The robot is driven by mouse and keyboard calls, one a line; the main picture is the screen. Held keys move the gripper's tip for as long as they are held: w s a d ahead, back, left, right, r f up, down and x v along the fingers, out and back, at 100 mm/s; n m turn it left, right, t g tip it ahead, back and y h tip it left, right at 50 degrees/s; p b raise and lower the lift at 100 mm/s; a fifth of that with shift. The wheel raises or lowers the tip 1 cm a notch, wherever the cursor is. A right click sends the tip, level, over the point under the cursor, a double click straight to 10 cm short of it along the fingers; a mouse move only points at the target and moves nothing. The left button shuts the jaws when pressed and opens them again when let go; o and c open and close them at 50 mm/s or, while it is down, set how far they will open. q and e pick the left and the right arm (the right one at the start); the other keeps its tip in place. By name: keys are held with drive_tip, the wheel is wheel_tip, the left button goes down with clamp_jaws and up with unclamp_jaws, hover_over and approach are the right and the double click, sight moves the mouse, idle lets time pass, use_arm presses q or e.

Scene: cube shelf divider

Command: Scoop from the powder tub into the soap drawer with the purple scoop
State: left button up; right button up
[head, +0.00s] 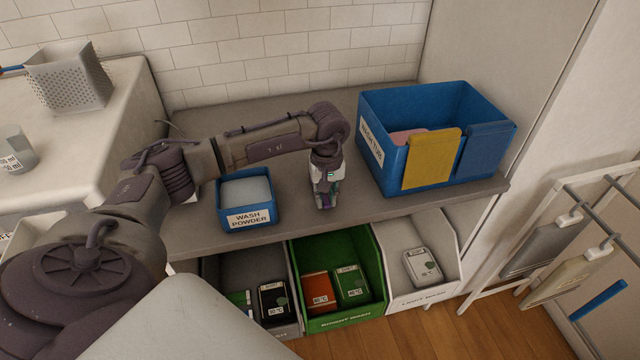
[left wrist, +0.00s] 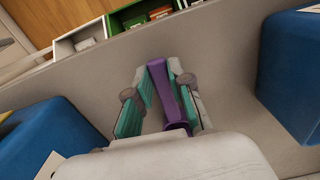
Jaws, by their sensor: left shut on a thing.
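The powder tub (head: 247,222) is a blue box labelled "WASH POWDER", full of white powder, on the grey shelf left of my left gripper. Its blue side also shows at the right of the left wrist view (left wrist: 292,75). My left gripper (head: 325,198) is over the shelf between the tub and a large blue bin. It is shut on the purple scoop (left wrist: 162,82), whose handle lies between the teal finger pads in the left wrist view. The scoop's bowl is mostly hidden. I cannot make out the soap drawer. My right gripper is not in view.
The large blue bin (head: 375,110) stands to the right, with yellow and blue flaps over its front. Below the shelf (head: 420,207) are dark, green (head: 345,318) and white bins holding small boxes. A perforated metal container (head: 70,78) stands on the white counter at left.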

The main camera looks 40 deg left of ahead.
use_arm(q)
clamp_jaws()
drive_tip(key=shift+r, duration=0.1)
drive_tip(key=shift+r+p, duration=1.3)
drive_tip(key=shift+r, duration=1.1)
drive_tip(key=shift+r, duration=0.1)
